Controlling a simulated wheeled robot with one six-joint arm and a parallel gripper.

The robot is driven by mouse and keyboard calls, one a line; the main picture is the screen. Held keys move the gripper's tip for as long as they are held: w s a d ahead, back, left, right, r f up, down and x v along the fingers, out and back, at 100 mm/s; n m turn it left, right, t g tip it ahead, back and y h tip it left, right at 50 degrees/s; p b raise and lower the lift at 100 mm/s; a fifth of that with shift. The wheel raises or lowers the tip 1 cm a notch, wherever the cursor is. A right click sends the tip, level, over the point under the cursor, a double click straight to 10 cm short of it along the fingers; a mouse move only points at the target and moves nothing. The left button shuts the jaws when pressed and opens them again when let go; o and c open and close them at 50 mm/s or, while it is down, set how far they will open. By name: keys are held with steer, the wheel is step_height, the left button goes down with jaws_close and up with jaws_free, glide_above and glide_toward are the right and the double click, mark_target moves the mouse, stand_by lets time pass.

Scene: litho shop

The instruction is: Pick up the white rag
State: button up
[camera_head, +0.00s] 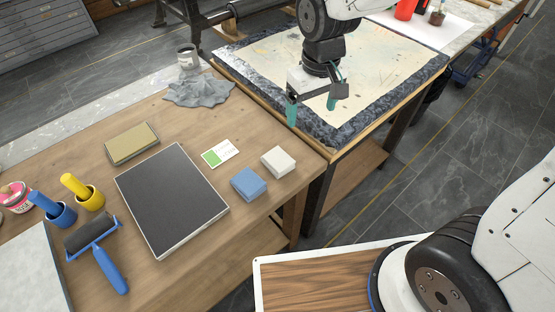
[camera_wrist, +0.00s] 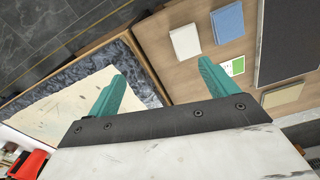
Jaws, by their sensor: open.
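The white rag (camera_head: 277,161) is a small folded square pad on the wooden table, near its right edge. It also shows in the wrist view (camera_wrist: 185,42), beyond the fingertips. A blue folded rag (camera_head: 248,184) lies just left of it, apart from it. My gripper (camera_head: 311,110) is open and empty, with teal fingers spread. It hangs over the near edge of the stone-topped table, behind and to the right of the white rag. In the wrist view my gripper (camera_wrist: 162,72) has nothing between its fingers.
A green-and-white card (camera_head: 220,152), a dark slab (camera_head: 171,198), a tan block (camera_head: 132,143) and a grey crumpled cloth (camera_head: 198,91) lie on the wooden table (camera_head: 272,208). A metal can (camera_head: 188,58) stands behind. The stone-topped table (camera_head: 345,132) adjoins on the right.

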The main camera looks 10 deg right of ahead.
steer(key=n, duration=0.2)
glide_above(277, 158)
steer(key=f, duration=0.7)
steer(key=w+f, duration=0.1)
steer(key=f, duration=0.3)
steer(key=shift+a, duration=0.15)
steer(key=f, duration=0.5)
steer(key=s+f, duration=0.1)
steer(key=f, duration=0.2)
steer(key=shift+d, duration=0.2)
steer(key=shift+r, duration=0.1)
steer(key=c, duration=1.1)
